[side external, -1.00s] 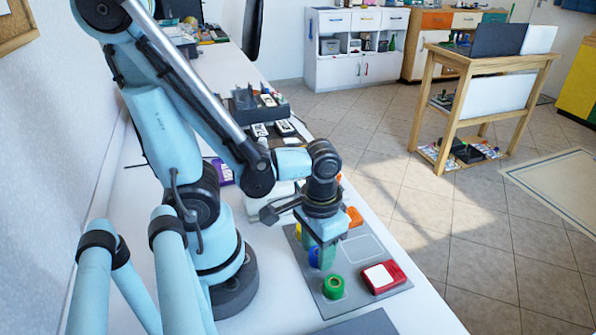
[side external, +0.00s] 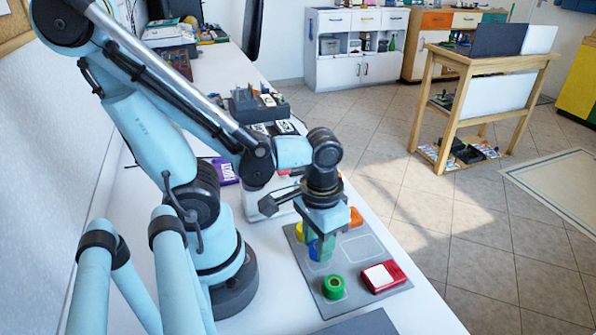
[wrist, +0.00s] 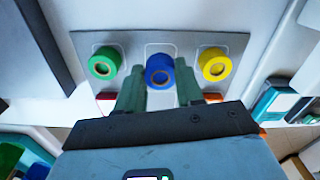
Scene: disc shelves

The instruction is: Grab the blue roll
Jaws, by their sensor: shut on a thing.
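The blue roll (wrist: 159,72) is between the two green fingers of my gripper (wrist: 160,82) in the wrist view. The fingers are shut on its sides. In the side external view my gripper (side external: 321,247) points down over the grey mat and partly hides the blue roll (side external: 313,251). I cannot tell whether the roll is clear of the mat.
On the grey mat (side external: 345,304), a green roll (side external: 333,286) and a yellow roll (wrist: 214,64) stand on either side of the blue one. A red box (side external: 382,276) and an orange piece (side external: 356,217) lie nearby. Small devices (side external: 268,130) stand further back.

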